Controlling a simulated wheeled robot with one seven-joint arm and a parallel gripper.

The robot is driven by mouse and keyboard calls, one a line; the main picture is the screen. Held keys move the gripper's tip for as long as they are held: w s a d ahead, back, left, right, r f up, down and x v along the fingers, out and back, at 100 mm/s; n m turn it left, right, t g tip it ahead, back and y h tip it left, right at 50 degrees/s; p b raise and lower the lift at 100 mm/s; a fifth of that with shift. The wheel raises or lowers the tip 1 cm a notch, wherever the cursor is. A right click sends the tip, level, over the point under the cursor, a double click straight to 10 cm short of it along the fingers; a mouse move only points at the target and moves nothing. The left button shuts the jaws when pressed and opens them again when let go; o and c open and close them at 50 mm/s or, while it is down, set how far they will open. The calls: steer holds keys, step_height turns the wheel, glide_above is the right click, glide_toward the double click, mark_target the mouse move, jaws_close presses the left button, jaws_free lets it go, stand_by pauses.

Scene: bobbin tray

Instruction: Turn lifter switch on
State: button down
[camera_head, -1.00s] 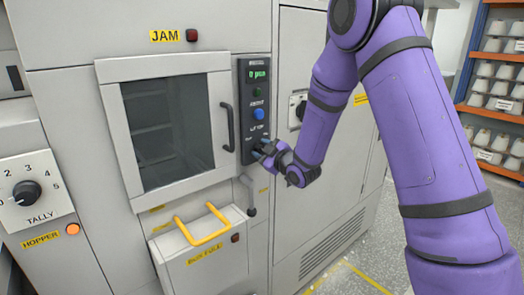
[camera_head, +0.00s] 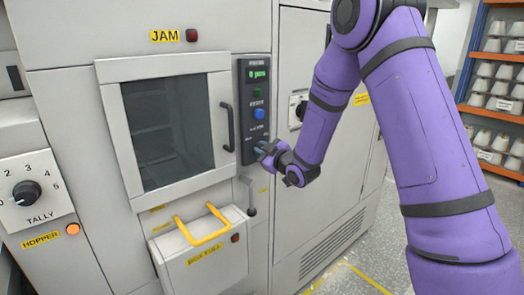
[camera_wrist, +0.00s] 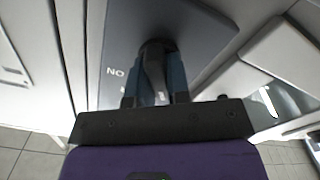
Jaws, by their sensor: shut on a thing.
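The lifter switch (camera_wrist: 152,70) is a dark knob or lever on the grey control panel (camera_wrist: 112,45), seen in the wrist view between my blue fingertips. White lettering that reads partly "NO" is on the panel to its left. In the head view the same panel (camera_head: 246,85) is a tall dark strip right of the machine's window door. My gripper (camera_head: 263,150) is at its lower end and hides the switch there. In the wrist view my gripper (camera_wrist: 153,88) is shut on the switch. The switch's exact setting cannot be told.
The panel carries a green display, a green button and a blue button (camera_head: 259,113) above my gripper. The door handle (camera_head: 228,127) is close on the left. A bin with a yellow handle (camera_head: 203,232) juts out below. Shelves with bobbins (camera_head: 495,85) stand far right.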

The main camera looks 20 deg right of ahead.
steer(key=m, duration=0.4)
steer(key=shift+d, duration=0.1)
steer(key=m, duration=0.7)
steer(key=shift+w+d, duration=0.1)
steer(key=shift+d, duration=0.05)
steer(key=shift+m, duration=1.9)
steer(key=shift+f, duration=0.1)
steer(key=c, duration=1.1)
jaws_free()
